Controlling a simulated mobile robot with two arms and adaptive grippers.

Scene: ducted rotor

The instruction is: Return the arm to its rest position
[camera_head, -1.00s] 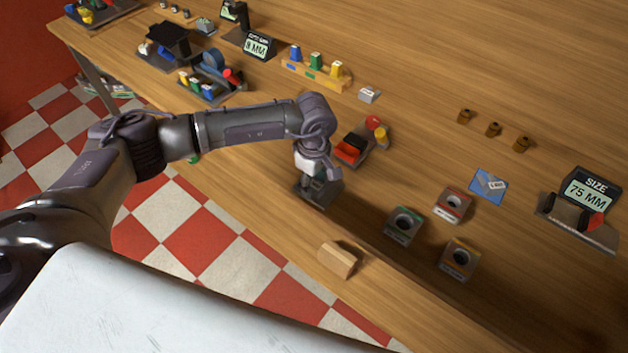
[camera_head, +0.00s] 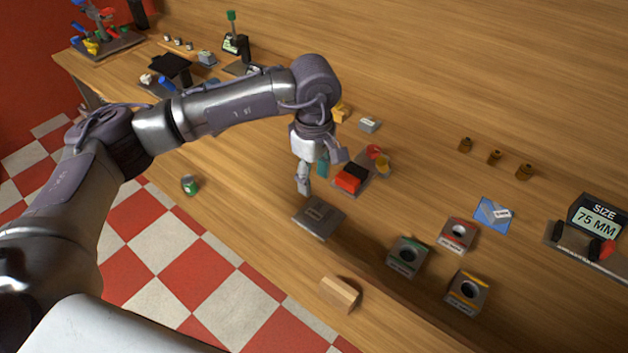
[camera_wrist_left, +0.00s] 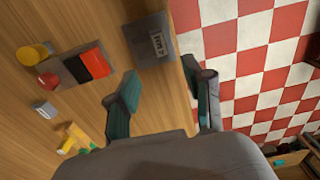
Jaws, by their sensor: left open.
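My left arm comes in from the left in the head view, and its gripper (camera_head: 313,178) hangs above the wooden bench. The jaws are open and empty. In the left wrist view the two green-padded fingers (camera_wrist_left: 162,100) stand well apart. A dark grey block (camera_head: 319,216) with a label sits on the bench below the gripper, apart from it. It also shows in the left wrist view (camera_wrist_left: 148,40), beyond the fingers. My right gripper is in neither view.
A holder with red and black parts (camera_head: 350,178) stands just right of the gripper. Three ring blocks, one of them green-marked (camera_head: 409,256), sit at right. A wooden block (camera_head: 340,293) lies near the front edge. A green can (camera_head: 189,185) shows at left. Checkered floor lies beyond the bench.

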